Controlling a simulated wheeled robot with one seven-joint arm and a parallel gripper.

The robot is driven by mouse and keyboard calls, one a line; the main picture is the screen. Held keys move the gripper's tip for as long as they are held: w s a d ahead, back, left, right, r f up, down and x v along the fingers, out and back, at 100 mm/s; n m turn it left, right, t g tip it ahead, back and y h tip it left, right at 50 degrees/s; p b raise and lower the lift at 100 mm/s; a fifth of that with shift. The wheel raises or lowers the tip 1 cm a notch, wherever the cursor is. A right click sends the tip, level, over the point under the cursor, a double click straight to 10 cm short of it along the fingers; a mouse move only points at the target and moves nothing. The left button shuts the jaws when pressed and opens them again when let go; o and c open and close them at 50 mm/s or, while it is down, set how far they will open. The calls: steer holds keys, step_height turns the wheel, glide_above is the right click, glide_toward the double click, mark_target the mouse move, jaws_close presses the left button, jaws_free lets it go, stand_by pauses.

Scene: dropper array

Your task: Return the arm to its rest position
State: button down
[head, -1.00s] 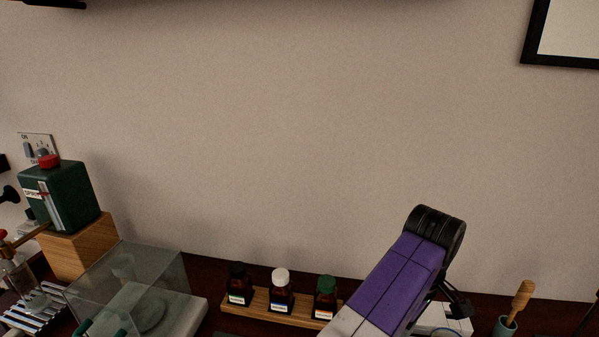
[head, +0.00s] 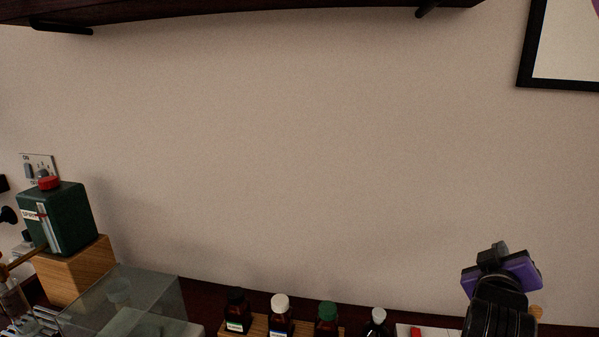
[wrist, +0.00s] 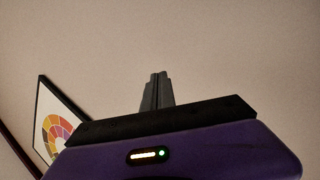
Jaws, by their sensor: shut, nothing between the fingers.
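My gripper (wrist: 156,92) shows in the wrist view with its two grey fingers pressed together. They point up in that picture, with only bare wall behind them and nothing held. The purple and black hand body fills the bottom of that view, with a small lit indicator on it. In the head view my purple and black arm end stands at the lower right, raised in front of the wall. The fingertips cannot be made out clearly there.
Brown bottles (head: 279,318) stand in a wooden rack, with a white-capped bottle (head: 376,325) to the right. A clear box (head: 135,300) and a green device (head: 62,220) are at left. A dark shelf (head: 250,10) hangs above. A framed picture (wrist: 52,125) is on the wall.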

steer(key=s+a+f+n+t+y+b, duration=0.1)
steer(key=s+a+f+n+t+y, duration=0.3)
steer(key=s+a, duration=0.4)
steer(key=s+a+f+n+t+y, duration=0.1)
steer(key=s+a+f+t+y, duration=0.4)
steer(key=s, duration=0.6)
steer(key=s+a+f+m+g, duration=0.2)
steer(key=s+f, duration=0.2)
steer(key=s, duration=0.5)
steer(key=s+a+f+m+g+b, duration=0.1)
steer(key=s+a+f+m+g, duration=0.1)
steer(key=s, duration=0.7)
steer(key=s+a+f+m+g+y, duration=0.1)
steer(key=s+a+f+g, duration=0.1)
steer(key=s+f, duration=0.3)
steer(key=s+g, duration=0.1)
steer(key=s, duration=0.3)
steer(key=shift+s+f+m+g+b, duration=0.25)
steer(key=shift+f+m+g+b, duration=0.05)
steer(key=shift+f+m+b, duration=0.1)
